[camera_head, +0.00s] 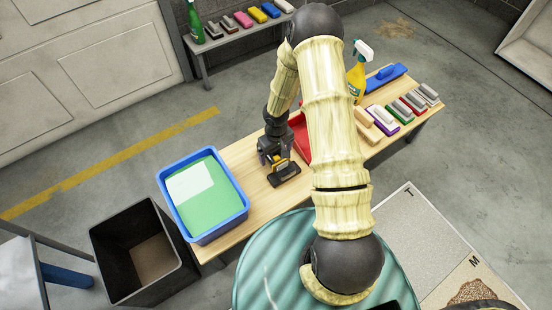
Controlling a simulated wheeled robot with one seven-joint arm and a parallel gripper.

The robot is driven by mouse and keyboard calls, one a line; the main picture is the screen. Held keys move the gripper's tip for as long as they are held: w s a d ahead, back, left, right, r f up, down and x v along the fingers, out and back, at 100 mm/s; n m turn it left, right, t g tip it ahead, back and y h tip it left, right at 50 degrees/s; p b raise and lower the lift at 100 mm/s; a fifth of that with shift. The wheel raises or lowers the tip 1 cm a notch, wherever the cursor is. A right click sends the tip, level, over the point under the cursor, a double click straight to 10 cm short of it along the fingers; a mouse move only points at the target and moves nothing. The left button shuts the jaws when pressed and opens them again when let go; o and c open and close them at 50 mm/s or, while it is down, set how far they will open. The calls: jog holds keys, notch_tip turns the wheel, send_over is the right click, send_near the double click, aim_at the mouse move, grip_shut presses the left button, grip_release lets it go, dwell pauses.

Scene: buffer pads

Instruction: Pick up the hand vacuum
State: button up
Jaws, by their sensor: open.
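A small dark hand-held tool with a yellow part (284,170) lies on the wooden bench (241,160), right of the blue tub; it appears to be the hand vacuum, but it is too small to be certain. My gripper (277,161) is directly over it, pointing down, with the jaws open. The gripper hides part of the tool, and I cannot tell whether the fingers touch it.
A blue tub (244,208) with green contents stands left of the tool. A red tray (299,128) is partly hidden behind my arm. A spray bottle (357,77) and several brushes stand farther right. A black bin (180,275) is on the floor at left.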

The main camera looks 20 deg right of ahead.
jog(key=shift+c, duration=0.2)
jog(key=c, duration=1.5)
jog(key=shift+r, duration=0.1)
notch_tip(320, 180, up, 10)
jog(key=p, duration=0.4)
jog(key=o, duration=0.8)
jog(key=c, duration=0.3)
